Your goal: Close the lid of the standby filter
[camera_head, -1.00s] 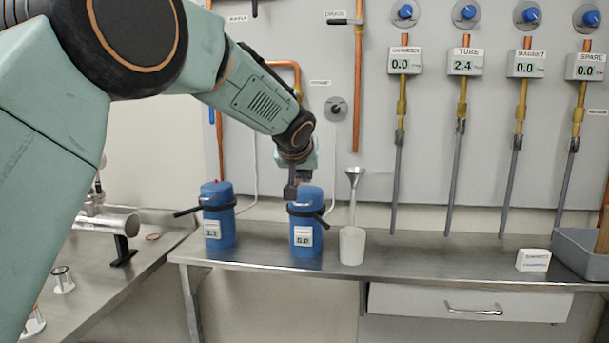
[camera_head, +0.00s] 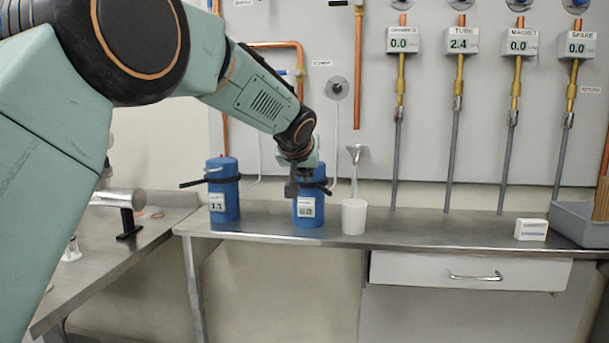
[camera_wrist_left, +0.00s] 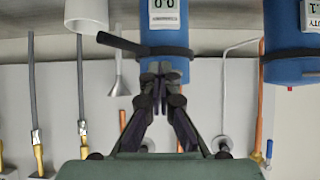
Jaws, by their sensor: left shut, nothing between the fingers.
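The blue canister with a 0.0 display (camera_head: 306,207), which looks like the standby filter, stands upright on the steel bench. A black band with a lever goes round it; the lever sticks out to the right. My left gripper (camera_head: 291,190) is shut and empty at the canister's upper left front, hiding part of it. I cannot tell whether it touches. In the left wrist view the shut fingertips (camera_wrist_left: 160,68) are by the canister (camera_wrist_left: 166,42) and its black lever (camera_wrist_left: 120,43). Its lid's state is not clear. My right gripper is not in view.
A second blue canister (camera_head: 223,200), labelled duty in the wrist view, stands to the left with its lever pointing left. A white cup (camera_head: 353,217) and a metal funnel (camera_head: 355,160) are close on the right. The bench (camera_head: 440,228) is clear further right, up to a white box (camera_head: 531,229).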

